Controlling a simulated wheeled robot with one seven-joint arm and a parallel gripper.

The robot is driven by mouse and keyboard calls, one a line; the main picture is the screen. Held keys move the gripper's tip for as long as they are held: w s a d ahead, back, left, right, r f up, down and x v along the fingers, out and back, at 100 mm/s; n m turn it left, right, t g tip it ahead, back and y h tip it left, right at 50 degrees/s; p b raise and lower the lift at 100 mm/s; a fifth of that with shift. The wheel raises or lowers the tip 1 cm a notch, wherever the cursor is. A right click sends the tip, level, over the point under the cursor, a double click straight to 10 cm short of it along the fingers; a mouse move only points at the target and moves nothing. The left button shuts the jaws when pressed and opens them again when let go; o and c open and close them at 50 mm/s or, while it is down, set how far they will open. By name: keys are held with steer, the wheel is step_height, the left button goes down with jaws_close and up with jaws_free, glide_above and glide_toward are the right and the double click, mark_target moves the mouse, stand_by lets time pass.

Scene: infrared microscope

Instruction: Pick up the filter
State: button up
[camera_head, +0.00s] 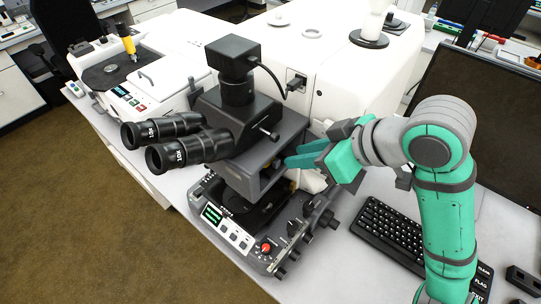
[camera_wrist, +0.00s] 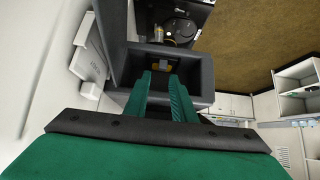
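The microscope (camera_head: 240,150) stands on the white bench, with black eyepieces on its left and an opening in its right side. My gripper (camera_head: 292,158) is at that opening, with its green fingers pointing left. In the wrist view my gripper (camera_wrist: 161,75) is open, with a narrow empty gap between the fingers, which reach into a grey box-like frame (camera_wrist: 202,75). A small yellow-and-dark piece (camera_wrist: 162,67) lies beyond the fingertips; it may be the filter, but it is too small to be sure. It appears apart from the fingers. No filter shows clearly in the head view.
A control panel with a small screen (camera_head: 212,214) and knobs is on the microscope base. A keyboard (camera_head: 400,237) and a dark monitor (camera_head: 490,120) are to the right. A large white housing (camera_head: 335,60) stands behind. Some bench is clear in front of the keyboard.

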mark_target(277, 161)
steer(key=x, duration=0.5)
steer(key=shift+s+a, duration=0.25)
steer(key=shift+a, duration=0.1)
steer(key=shift+w+a+f, duration=0.3)
steer(key=shift+w+f, duration=0.15)
steer(key=shift+f, duration=0.15)
jaws_close()
